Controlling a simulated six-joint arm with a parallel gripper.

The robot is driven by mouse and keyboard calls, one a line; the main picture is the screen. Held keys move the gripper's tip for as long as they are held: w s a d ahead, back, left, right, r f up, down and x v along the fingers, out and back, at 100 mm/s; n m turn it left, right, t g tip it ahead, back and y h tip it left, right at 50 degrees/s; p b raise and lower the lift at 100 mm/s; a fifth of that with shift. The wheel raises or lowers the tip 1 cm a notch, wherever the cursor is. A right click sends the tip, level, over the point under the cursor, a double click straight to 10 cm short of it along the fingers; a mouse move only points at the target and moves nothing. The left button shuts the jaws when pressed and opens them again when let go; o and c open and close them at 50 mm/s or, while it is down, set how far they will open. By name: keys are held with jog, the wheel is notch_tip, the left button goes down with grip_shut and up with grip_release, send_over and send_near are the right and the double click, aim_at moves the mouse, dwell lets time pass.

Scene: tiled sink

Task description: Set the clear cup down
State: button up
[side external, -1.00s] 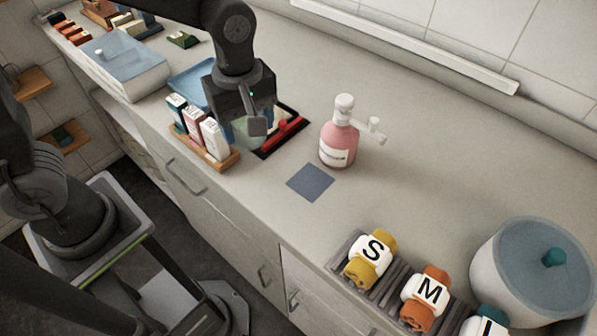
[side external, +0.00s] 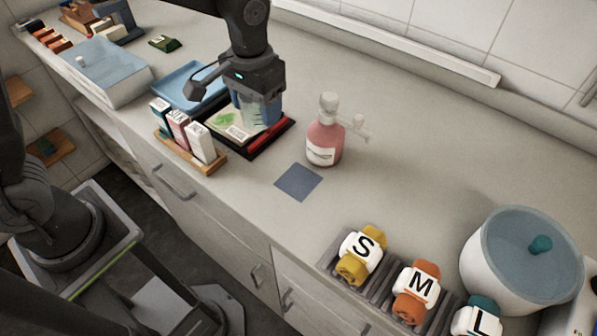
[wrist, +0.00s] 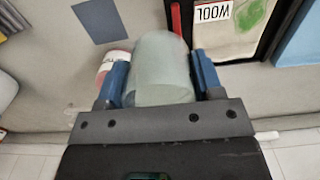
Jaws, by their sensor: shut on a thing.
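My gripper (side external: 258,116) is over the black-rimmed tray in the side external view, pointing down. It is shut on the clear cup (wrist: 163,70), a pale, greenish see-through cup. In the wrist view the cup sits between the two blue fingers of my gripper (wrist: 162,78). In the side external view the cup is mostly hidden by the fingers. The cup appears raised above the tray, but the exact gap cannot be told. A flat blue-grey square (side external: 299,181) lies bare on the counter in front; it also shows in the wrist view (wrist: 98,20).
The black tray (side external: 216,152) holds a card with a green print and a red bar. A pink pump bottle (side external: 325,140) stands right of my gripper. Small boxes (side external: 180,130) stand in a wooden holder at left. The counter beyond the bottle is clear.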

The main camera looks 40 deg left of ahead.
send_over(299, 181)
notch_tip(299, 181, down, 6)
jog(key=shift+r, duration=0.1)
jog(key=shift+f, duration=2)
jog(key=shift+f, duration=0.1)
jog(key=o, duration=0.9)
jog(key=shift+o, duration=0.2)
notch_tip(299, 181, up, 12)
jog(key=shift+r, duration=0.2)
